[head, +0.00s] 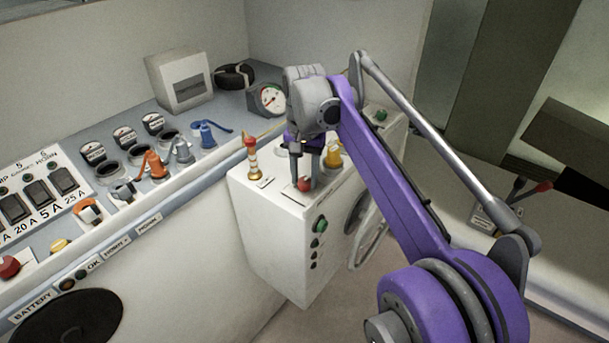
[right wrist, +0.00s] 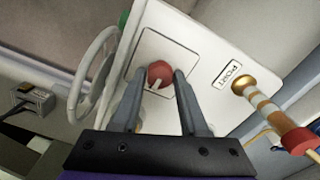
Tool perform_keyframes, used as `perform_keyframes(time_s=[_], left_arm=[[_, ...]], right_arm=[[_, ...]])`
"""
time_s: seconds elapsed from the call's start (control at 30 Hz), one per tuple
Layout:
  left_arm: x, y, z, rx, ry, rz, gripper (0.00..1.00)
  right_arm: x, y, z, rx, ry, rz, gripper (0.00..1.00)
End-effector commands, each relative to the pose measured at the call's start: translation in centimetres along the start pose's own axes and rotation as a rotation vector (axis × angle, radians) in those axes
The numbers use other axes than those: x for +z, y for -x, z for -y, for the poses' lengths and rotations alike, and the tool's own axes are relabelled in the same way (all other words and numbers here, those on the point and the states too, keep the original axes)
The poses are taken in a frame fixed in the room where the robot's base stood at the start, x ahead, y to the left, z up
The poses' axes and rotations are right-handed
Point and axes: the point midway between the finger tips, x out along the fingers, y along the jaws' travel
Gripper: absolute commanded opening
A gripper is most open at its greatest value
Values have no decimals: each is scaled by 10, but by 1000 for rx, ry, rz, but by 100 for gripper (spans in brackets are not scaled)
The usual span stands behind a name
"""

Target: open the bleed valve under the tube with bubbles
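A white box (head: 268,237) carries a tube with amber and pale bands and a red top (head: 252,158); the tube also shows in the right wrist view (right wrist: 272,117), with a PORT label (right wrist: 233,74) beside it. A yellow tube (head: 333,158) stands behind my gripper. A round red knob (head: 304,184) with a pale mark sits on the box top between them. My right gripper (head: 304,176) is over this knob. In the right wrist view its open fingers stand either side of the knob (right wrist: 160,72); I cannot tell whether they touch it. Bubbles are not clearly visible. My left gripper is out of view.
A handwheel (head: 368,232) and a green button (head: 320,224) are on the box's sides. A console (head: 190,152) to the left holds orange, grey and blue levers, switches and a gauge (head: 270,98). A red-handled lever (head: 541,187) stands at right.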

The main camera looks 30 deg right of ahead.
Motion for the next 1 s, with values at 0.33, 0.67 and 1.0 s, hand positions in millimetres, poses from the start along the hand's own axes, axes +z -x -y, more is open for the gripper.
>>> perform_keyframes(time_s=[0.33, 0.67, 1.0], left_arm=[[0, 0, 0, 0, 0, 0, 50], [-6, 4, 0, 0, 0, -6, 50], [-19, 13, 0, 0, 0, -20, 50]], right_arm=[[0, 0, 0, 0, 1, 1, 67], [0, 37, 0, 0, 1, 0, 67], [-1, 98, 1, -1, 1, 0, 67]])
